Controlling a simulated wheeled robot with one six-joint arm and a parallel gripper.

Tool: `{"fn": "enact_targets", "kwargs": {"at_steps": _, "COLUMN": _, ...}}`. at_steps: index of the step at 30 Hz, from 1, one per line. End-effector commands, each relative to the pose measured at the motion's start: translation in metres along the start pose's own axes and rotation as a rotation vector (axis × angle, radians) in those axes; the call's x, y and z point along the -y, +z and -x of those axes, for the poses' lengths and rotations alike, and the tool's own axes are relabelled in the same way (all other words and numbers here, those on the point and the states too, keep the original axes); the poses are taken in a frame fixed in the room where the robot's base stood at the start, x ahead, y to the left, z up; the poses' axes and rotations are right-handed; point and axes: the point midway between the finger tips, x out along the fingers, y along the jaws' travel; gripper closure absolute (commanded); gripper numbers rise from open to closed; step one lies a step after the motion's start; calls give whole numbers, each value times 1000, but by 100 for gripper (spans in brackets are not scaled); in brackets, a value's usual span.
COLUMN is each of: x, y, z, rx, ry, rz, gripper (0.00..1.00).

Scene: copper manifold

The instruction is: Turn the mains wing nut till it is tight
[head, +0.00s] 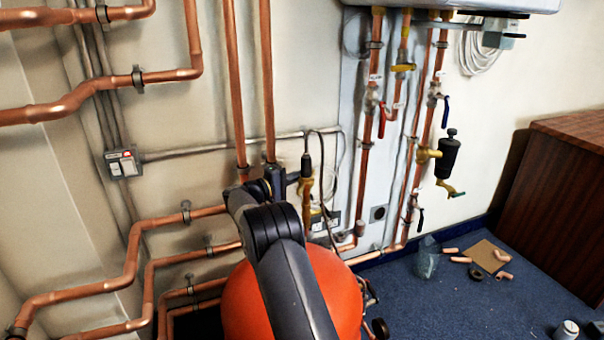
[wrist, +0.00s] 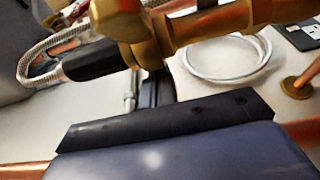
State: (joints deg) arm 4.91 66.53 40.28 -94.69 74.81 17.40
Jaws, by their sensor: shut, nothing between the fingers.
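I cannot pick out the mains wing nut with certainty in either view. In the wrist view a brass fitting (wrist: 185,28) crosses the top, with a black cylinder (wrist: 95,60) and a braided hose (wrist: 40,62) at its left end. A round brass piece (wrist: 296,84) shows at the right edge. My gripper (wrist: 165,122) is a dark bar below the brass fitting, shut and empty, and appears apart from it. In the head view my gripper (head: 277,183) is by the wall pipes, left of an upright brass fitting (head: 307,180). My arm partly hides that area.
Copper pipes (head: 237,80) run up the wall close to my gripper. A red-orange tank (head: 243,300) stands below my arm.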

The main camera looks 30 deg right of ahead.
Motion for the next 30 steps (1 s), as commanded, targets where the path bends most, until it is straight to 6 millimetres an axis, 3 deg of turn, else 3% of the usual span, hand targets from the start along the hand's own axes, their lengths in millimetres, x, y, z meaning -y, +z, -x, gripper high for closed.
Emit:
{"fn": "enact_targets", "kwargs": {"at_steps": 6, "x": -3, "y": -1, "z": 48, "rx": -5, "ry": 0, "rz": 1, "gripper": 100}}
{"fn": "enact_targets", "kwargs": {"at_steps": 12, "x": -2, "y": 0, "z": 76, "rx": -2, "ry": 0, "rz": 0, "gripper": 100}}
{"fn": "enact_targets", "kwargs": {"at_steps": 24, "x": 1, "y": -7, "z": 92, "rx": -221, "ry": 4, "rz": 2, "gripper": 100}}
{"fn": "enact_targets", "kwargs": {"at_steps": 30, "x": 6, "y": -11, "z": 77, "rx": -244, "ry": 0, "rz": -2, "gripper": 100}}
